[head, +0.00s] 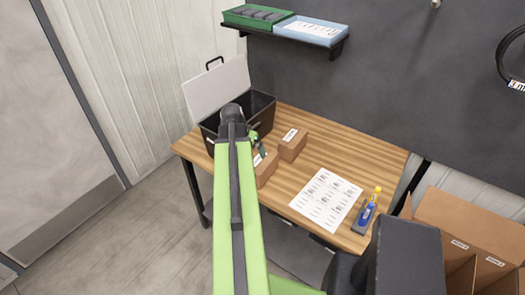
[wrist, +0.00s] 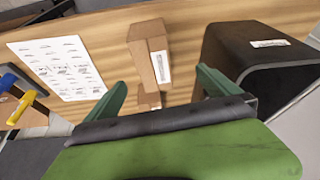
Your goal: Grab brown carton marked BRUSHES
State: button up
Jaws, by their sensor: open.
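Two brown cartons stand on the wooden table, one farther back (head: 293,146) and one nearer (head: 265,169), partly hidden by my arm. Both carry white labels too small to read, so I cannot tell which is marked BRUSHES. The wrist view shows one carton large at the upper middle (wrist: 146,45) and part of another (wrist: 149,99) lower, between the green fingers. My gripper (wrist: 163,85) is open and empty, its fingers spread apart. In the head view my gripper (head: 259,143) is mostly hidden behind my arm, just left of the cartons.
A black open bin (head: 262,108) with a raised pale lid stands at the table's left end. A printed sheet (head: 325,199) lies right of the cartons, with a blue and yellow item (head: 367,211) beyond. A larger cardboard box (head: 470,215) stands at right.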

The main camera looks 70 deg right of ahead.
aim_at(262, 161)
jog(key=shift+m, duration=0.3)
jog(key=s+d+f+b, duration=0.1)
jog(key=f+b, duration=0.2)
jog(key=s+d+f+b, duration=0.1)
jog(key=d+f+b, duration=0.1)
jog(key=f+b, duration=0.1)
jog(key=s+d+f+b, duration=0.1)
jog(key=d+f+b, duration=0.1)
jog(key=f+b, duration=0.2)
jog(key=shift+d+b, duration=0.25)
jog(key=shift+b, duration=0.25)
jog(key=shift+s+d+f+b, duration=0.1)
jog(key=shift+d+f+b, duration=0.15)
jog(key=shift+b, duration=0.05)
jog(key=b+x, duration=0.5)
jog(key=shift+f, duration=0.2)
jog(key=shift+r, duration=0.2)
jog(key=c, duration=2.1)
